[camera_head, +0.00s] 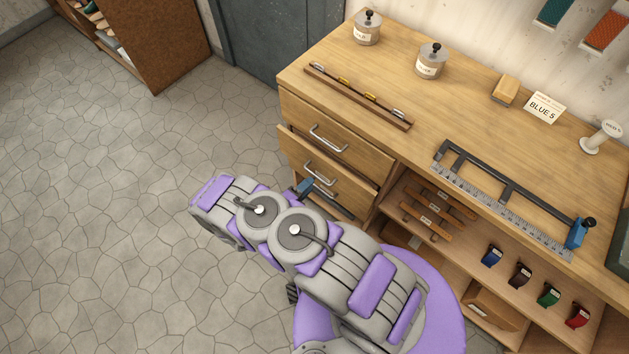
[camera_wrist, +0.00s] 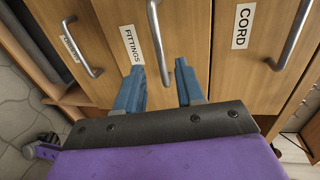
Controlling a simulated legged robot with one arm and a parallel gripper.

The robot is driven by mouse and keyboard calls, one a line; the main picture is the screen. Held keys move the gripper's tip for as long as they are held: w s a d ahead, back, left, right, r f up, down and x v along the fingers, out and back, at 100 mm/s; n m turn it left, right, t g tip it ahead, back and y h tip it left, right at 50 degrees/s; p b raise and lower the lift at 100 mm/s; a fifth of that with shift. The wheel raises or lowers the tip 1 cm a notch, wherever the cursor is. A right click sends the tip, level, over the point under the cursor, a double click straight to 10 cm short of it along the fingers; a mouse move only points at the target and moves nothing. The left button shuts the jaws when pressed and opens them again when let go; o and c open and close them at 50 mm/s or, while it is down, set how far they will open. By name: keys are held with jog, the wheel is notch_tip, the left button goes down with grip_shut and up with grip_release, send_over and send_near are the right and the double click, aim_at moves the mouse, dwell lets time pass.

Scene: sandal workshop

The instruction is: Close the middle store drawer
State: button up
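The middle store drawer (camera_head: 299,155) stands out a little past the drawer above it, in the workbench's left end. In the wrist view the middle drawer (camera_wrist: 120,14) carries a FITTINGS label and a metal bar handle (camera_wrist: 156,40). My gripper (camera_wrist: 159,70) is in front of that drawer, its two blue fingers apart, one on each side of the handle's near end. Nothing is seen gripped, and I cannot tell whether the fingers touch the drawer. In the head view one blue fingertip of my gripper (camera_head: 305,188) shows beside the handle; my arm hides the rest.
The top drawer (camera_head: 345,140) looks shut. A CORD drawer (camera_wrist: 262,75) and another drawer (camera_wrist: 70,20) flank the middle one in the wrist view. Open shelves (camera_head: 455,240) lie right of the drawers. The stone floor (camera_head: 130,190) at left is clear.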

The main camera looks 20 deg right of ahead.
jog(key=b+x, duration=0.1)
jog(key=x, duration=0.3)
jog(key=shift+w+d+f, duration=0.1)
jog(key=shift+w+d, duration=0.15)
jog(key=shift+d, duration=0.05)
grip_shut()
dwell(0.5)
